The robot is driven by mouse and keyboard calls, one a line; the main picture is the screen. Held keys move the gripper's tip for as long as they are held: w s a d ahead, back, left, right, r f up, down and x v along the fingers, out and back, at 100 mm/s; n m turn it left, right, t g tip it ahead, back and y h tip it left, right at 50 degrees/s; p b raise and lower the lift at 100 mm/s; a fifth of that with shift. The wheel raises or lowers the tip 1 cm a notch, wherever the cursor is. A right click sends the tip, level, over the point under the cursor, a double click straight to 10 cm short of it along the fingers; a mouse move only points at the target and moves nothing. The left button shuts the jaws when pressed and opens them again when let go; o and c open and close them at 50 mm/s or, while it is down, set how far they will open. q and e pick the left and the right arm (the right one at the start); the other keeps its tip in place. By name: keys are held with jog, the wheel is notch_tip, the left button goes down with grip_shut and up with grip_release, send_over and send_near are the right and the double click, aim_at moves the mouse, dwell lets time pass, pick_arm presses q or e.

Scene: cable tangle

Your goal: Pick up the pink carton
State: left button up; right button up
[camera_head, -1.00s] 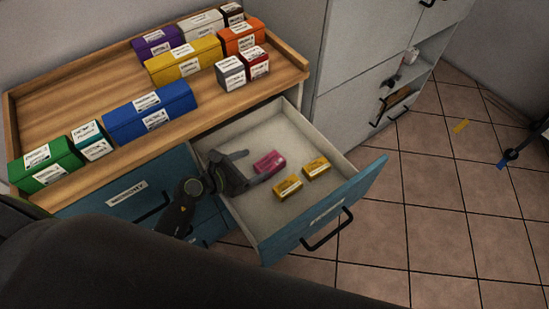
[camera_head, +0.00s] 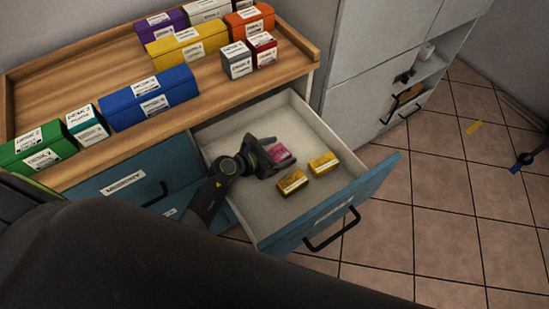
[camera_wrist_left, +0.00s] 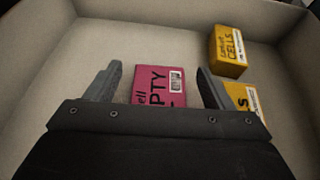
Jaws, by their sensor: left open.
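The pink carton (camera_head: 279,153) lies in the open drawer, partly hidden by my left gripper in the head view. In the left wrist view the pink carton (camera_wrist_left: 159,86) lies between the two fingers, with its label text facing the camera. My left gripper (camera_head: 276,150) is open above it; in the wrist view its fingers (camera_wrist_left: 158,82) stand on either side of the carton, with a gap to the left finger. I cannot tell how far the fingertips are above the drawer floor. My right gripper is not in view.
Two yellow cartons (camera_head: 293,182) (camera_head: 324,163) lie right of the pink one in the drawer (camera_head: 350,153); one is close to the right finger in the wrist view. Coloured boxes stand on the wooden top (camera_head: 60,85). A grey cabinet (camera_head: 375,50) stands beside it.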

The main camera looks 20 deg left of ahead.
pick_arm(q)
jog(key=shift+w+f, duration=0.1)
jog(key=shift+w, duration=0.05)
jog(key=c, duration=1)
